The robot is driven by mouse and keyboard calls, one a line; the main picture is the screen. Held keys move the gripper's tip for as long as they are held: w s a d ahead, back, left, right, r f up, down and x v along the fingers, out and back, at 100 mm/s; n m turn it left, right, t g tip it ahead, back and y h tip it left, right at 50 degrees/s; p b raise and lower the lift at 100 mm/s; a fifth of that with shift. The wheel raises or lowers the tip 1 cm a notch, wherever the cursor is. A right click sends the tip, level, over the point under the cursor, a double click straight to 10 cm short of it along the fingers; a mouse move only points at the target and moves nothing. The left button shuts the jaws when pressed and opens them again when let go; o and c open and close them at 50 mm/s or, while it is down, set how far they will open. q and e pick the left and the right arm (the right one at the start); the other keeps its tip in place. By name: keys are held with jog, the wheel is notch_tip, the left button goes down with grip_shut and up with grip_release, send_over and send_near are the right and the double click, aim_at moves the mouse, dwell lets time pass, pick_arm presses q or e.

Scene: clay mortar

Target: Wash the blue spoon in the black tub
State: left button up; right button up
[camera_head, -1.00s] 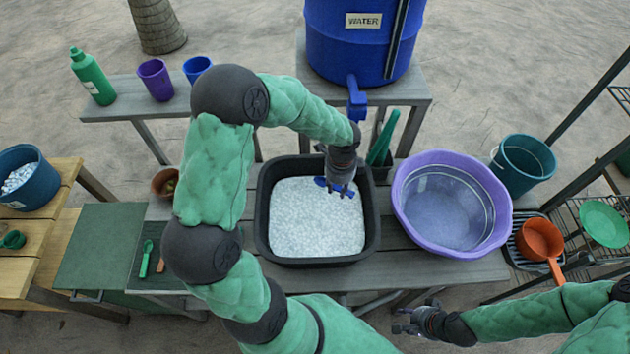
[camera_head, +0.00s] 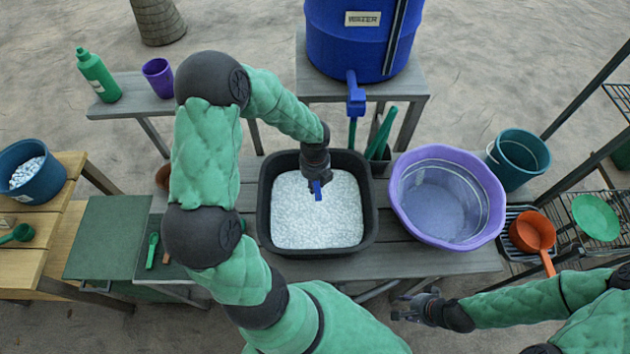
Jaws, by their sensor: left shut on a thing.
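The black tub (camera_head: 369,215) stands on the grey bench, filled with white foam or suds. My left gripper (camera_head: 318,184) reaches down over the tub's upper middle and is shut on the blue spoon (camera_head: 317,191). Only a short blue part of the spoon shows below the fingers; I cannot tell how much of it is in the suds. My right gripper (camera_head: 407,308) is low in front of the bench, apart from everything; its fingers are too small to tell open from shut.
A purple basin (camera_head: 398,212) stands right of the tub. A blue water barrel (camera_head: 345,45) with a tap stands behind. An orange pot (camera_head: 531,231) and teal bucket (camera_head: 518,160) are at right. A green spoon (camera_head: 152,250) lies at left.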

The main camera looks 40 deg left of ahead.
pick_arm(q)
notch_tip(320, 180, down, 16)
jog(key=b, duration=1.5)
jog(key=shift+b, duration=0.3)
jog(key=shift+f, duration=0.15)
jog(key=shift+f, duration=0.3)
jog(key=shift+f, duration=0.1)
jog(key=shift+r, duration=0.2)
jog(key=shift+s+a+p, duration=0.1)
jog(key=shift+p, duration=0.25)
